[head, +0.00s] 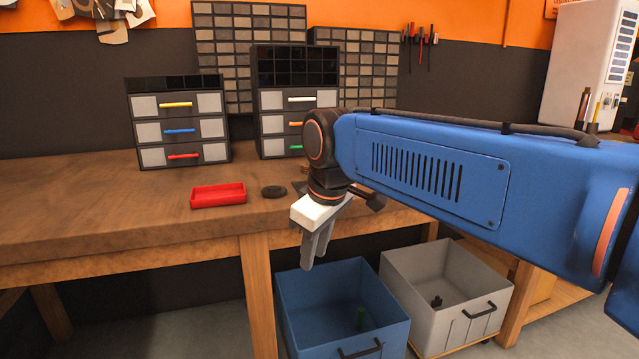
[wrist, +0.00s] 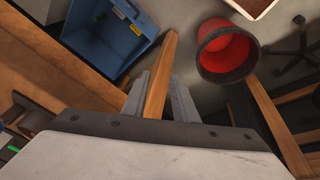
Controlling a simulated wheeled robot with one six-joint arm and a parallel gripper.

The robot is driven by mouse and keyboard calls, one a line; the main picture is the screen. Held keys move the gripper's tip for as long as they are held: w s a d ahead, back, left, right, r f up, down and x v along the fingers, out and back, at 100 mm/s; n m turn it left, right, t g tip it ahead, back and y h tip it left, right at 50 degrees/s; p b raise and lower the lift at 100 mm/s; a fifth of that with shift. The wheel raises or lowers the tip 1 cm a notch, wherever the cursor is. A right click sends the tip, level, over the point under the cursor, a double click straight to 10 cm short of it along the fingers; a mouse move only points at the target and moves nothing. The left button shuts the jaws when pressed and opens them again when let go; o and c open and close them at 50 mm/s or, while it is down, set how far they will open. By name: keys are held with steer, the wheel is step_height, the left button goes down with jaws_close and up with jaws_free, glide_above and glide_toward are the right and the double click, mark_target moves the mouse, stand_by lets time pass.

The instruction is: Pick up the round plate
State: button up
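The round plate (head: 273,191) is a small dark disc lying flat on the wooden workbench, just right of a red tray in the head view. My gripper (head: 318,245) hangs in front of the bench's front edge, to the right of the plate and nearer the camera, with its fingers pointing down. It is apart from the plate. In the wrist view my gripper (wrist: 160,80) has its two grey fingers apart, with only a wooden leg and floor seen beyond the gap. I cannot make out the plate surely in the wrist view.
The red tray (head: 218,195) sits left of the plate. Drawer cabinets (head: 180,130) stand behind on the workbench (head: 110,215). A blue bin (head: 335,300) and a grey bin (head: 450,290) are below. A red bucket (wrist: 226,50) shows in the wrist view. The bench's left side is clear.

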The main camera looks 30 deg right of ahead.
steer(key=w+d+r+n+g, duration=0.2)
steer(key=w+d+r+n, duration=0.55)
steer(key=w+r, duration=0.4)
steer(key=w+d+r+n+g, duration=0.2)
steer(key=w+d+r+n, duration=0.5)
steer(key=r, duration=0.8)
steer(key=shift+m, duration=0.55)
steer(key=f, duration=0.4)
steer(key=w+d+f, duration=0.1)
steer(key=f, duration=0.7)
steer(key=shift+w+d, duration=0.15)
steer(key=shift+w, duration=0.05)
steer(key=shift+w+f, duration=0.15)
steer(key=shift+f, duration=2.5)
jaws_close()
